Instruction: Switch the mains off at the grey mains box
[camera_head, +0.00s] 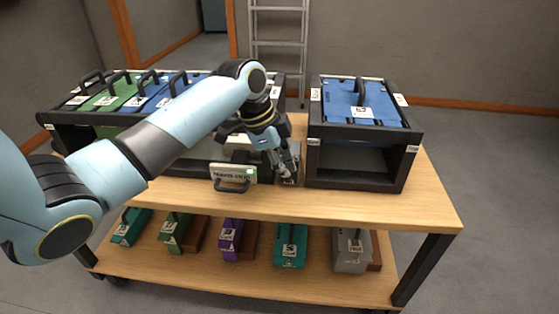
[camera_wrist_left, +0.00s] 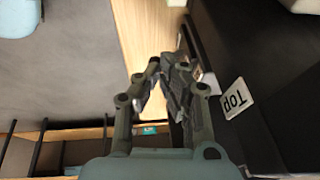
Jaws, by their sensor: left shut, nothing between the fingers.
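My left gripper (camera_head: 289,175) reaches down at the front middle of the table top, between the two black racks. Its fingers are shut with nothing between them; they also show in the left wrist view (camera_wrist_left: 165,82). A small grey box (camera_head: 293,152), apparently the mains box, stands right at the fingers and is mostly hidden behind them. I cannot tell its switch position, or whether the fingers touch it. My right gripper is in neither view.
A black rack (camera_head: 356,185) with a blue module (camera_head: 361,101) stands close on the right. A longer rack (camera_head: 85,118) stands left. A cream panel with a handle (camera_head: 232,173) is just left of the gripper. Several labelled modules sit on the lower shelf (camera_head: 322,283).

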